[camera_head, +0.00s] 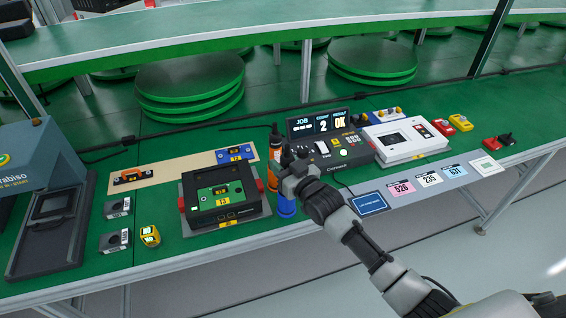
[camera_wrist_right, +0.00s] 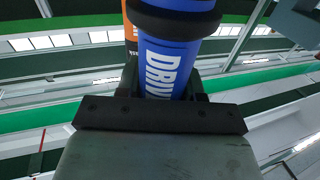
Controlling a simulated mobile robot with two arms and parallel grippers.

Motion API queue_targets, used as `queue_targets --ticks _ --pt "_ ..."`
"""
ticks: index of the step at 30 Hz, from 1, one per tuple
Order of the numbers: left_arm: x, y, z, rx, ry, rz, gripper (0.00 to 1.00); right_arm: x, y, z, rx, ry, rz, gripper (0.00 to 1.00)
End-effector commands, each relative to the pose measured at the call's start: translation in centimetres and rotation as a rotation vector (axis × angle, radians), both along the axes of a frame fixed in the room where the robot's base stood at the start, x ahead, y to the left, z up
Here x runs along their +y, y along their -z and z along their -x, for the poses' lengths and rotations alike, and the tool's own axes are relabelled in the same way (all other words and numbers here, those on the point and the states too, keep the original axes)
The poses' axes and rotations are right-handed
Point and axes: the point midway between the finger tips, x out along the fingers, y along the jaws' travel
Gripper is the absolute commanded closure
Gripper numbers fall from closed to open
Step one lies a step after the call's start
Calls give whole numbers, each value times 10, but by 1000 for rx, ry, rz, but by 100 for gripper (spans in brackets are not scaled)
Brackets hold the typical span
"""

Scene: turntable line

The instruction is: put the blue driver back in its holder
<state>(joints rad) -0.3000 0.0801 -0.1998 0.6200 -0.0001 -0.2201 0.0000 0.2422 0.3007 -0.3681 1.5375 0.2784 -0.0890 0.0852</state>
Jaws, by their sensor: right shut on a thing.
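The blue driver (camera_head: 286,206) shows below my right gripper (camera_head: 291,172) in the head view, near the front edge of the green bench. My right gripper is shut on it; in the right wrist view the blue driver (camera_wrist_right: 165,68) with white lettering sits between the fingers (camera_wrist_right: 163,92). An orange driver (camera_head: 273,172) with a dark top stands upright just behind and left of it, and its orange side (camera_wrist_right: 131,38) also shows in the wrist view. I cannot make out the holder; my gripper and the drivers cover that spot. My left gripper is not in view.
A black fixture (camera_head: 222,200) with a green board stands close left of the drivers. A controller (camera_head: 325,140) with a lit display reading OK stands behind right. A white box (camera_head: 405,140) and colored label cards (camera_head: 400,188) lie further right.

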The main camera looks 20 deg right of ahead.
Motion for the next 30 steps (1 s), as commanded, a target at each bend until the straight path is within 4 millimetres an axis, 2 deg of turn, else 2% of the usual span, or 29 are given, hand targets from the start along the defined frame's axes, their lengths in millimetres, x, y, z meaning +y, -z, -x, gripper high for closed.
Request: queue_targets --ticks 5,6,11,22,26,30 --pt "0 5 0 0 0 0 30 0 5 0 -4 0 -1 96" --pt "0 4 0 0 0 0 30 0 4 0 -4 0 -1 58" --pt "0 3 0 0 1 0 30 0 4 0 -2 0 -1 34" --pt "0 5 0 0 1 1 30 -2 7 6 3 0 1 33" --pt "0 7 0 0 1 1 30 -9 8 25 4 0 0 33" --pt "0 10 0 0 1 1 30 -18 7 53 2 0 1 33"
